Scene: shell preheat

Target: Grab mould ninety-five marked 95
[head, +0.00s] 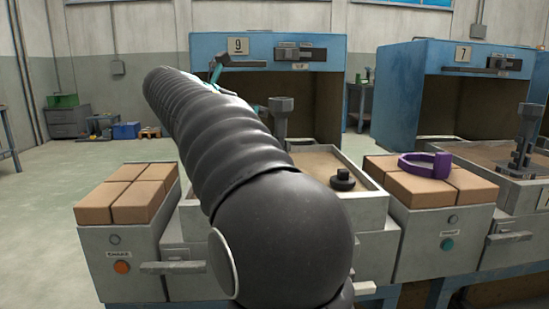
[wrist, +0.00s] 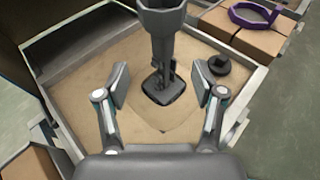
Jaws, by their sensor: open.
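No mark reading 95 is legible in either view. A grey metal piece with a tall post (wrist: 162,45) and a dark flat foot stands in the sand-coloured tray (wrist: 60,75) in the wrist view; its post top (head: 281,104) shows in the head view, the lower part behind my arm. I cannot tell whether it is the mould. My gripper (wrist: 160,84) is open and empty, its fingers apart on either side of the post's lower part. In the head view my arm hides most of the gripper. A small black round piece (wrist: 219,64) lies right of the right finger.
Brown blocks (head: 125,195) sit on a cabinet left of the tray. A purple ring-shaped thing (head: 425,164) lies on more blocks at right. Blue booths marked 9 (head: 238,46) and 7 (head: 463,54) stand behind. Open floor lies at left.

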